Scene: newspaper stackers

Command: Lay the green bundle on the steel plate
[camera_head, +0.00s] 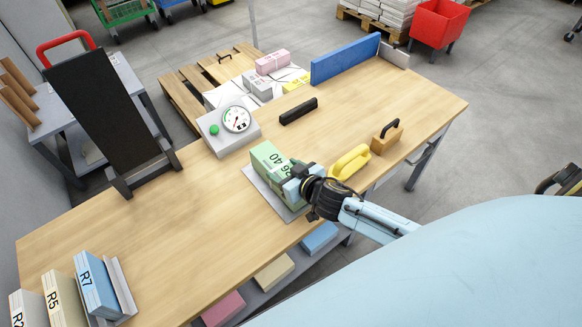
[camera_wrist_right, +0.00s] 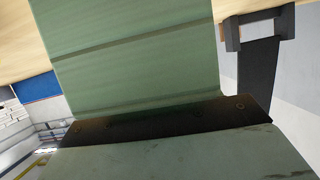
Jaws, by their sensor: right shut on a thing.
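The green bundle (camera_head: 268,160), marked "26 40", is at the steel plate (camera_head: 256,182) near the table's front edge. The plate's left and front edges show; the bundle hides the rest. My right gripper (camera_head: 294,184) is shut on the green bundle at its near right end. I cannot tell whether the bundle rests on the plate or is slightly above it. In the right wrist view the green bundle (camera_wrist_right: 130,55) fills the middle, with a dark finger edge across it. My left gripper is not in view.
A dial scale (camera_head: 236,119) stands behind the bundle. A yellow-handled tool (camera_head: 350,162) and a wooden block with a black handle (camera_head: 387,137) lie to the right. A black bar (camera_head: 298,111) lies behind. A tall black panel (camera_head: 100,110) and upright bundles (camera_head: 95,286) are at the left.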

